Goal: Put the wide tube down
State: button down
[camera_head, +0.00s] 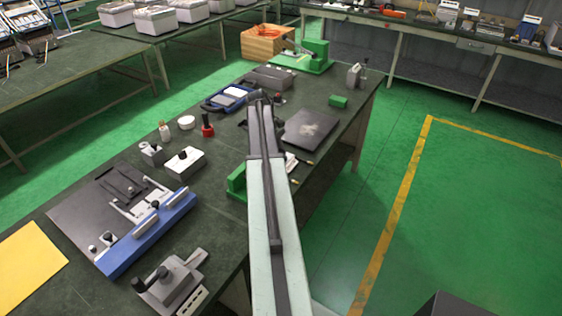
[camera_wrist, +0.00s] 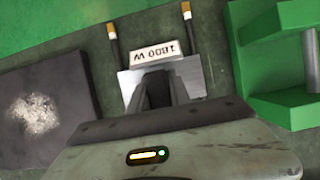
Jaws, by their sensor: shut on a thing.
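In the camera_wrist view, my gripper (camera_wrist: 157,75) points down over the dark bench and is shut on a light grey metal piece. I take this piece to be the wide tube (camera_wrist: 151,55), with a white "1800 W" label and two dark rods with orange bands. In the camera_head view, the white part and rods of the wide tube (camera_head: 291,163) show just right of my arm, at the bench's right side. My arm hides the rest of it and my gripper there. I cannot tell whether the wide tube touches the bench top.
A green block (camera_wrist: 275,70) stands close on the right in the camera_wrist view, and a dark plate (camera_wrist: 45,115) lies on the left. A blue-edged fixture (camera_head: 150,232), a grey clamp (camera_head: 170,287) and small bottles stand on the bench (camera_head: 95,165). Its right edge is near.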

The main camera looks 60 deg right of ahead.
jog(key=c, duration=1.2)
grip_release()
jog(key=p+v, duration=1.1)
jog(key=v, duration=0.1)
jog(key=shift+r, duration=0.1)
